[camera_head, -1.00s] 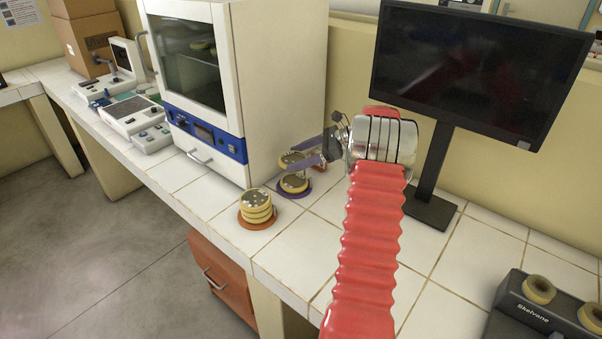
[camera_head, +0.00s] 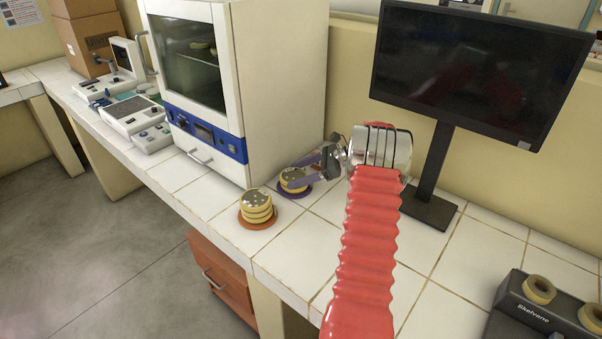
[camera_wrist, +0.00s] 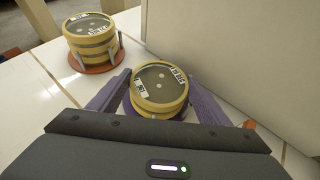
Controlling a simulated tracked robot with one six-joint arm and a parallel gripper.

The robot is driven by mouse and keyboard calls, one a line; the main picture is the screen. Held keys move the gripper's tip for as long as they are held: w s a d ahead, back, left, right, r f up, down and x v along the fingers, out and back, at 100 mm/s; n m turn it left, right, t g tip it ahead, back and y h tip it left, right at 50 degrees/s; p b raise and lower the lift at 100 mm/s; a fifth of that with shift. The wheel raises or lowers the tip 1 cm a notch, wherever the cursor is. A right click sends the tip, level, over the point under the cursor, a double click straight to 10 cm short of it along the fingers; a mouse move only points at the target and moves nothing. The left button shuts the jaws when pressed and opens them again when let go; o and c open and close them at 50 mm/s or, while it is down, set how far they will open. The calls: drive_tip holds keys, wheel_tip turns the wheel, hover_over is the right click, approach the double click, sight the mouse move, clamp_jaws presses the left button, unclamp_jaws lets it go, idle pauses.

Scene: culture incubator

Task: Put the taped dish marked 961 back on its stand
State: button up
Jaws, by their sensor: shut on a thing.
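My gripper (camera_head: 296,178) has purple fingers on both sides of a yellow taped dish (camera_head: 293,175), shut on it. In the wrist view my gripper (camera_wrist: 163,84) holds this round dish (camera_wrist: 160,84), which has a grey top and white labels; I cannot read the number surely. The dish sits low over the purple round stand (camera_head: 304,193), apparently on top of another yellow dish there. The fingers hide part of the stack, so I cannot tell whether the two touch.
A stack of yellow dishes (camera_head: 257,205) stands on an orange round stand (camera_head: 245,223) close to the left. The incubator (camera_head: 270,80) rises just behind. A monitor (camera_head: 470,70) stands to the right. Bare tiles (camera_head: 300,250) lie in front.

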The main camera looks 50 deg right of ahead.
drive_tip(key=o, duration=1.2)
drive_tip(key=v, duration=1.2)
drive_tip(key=shift+s, duration=0.1)
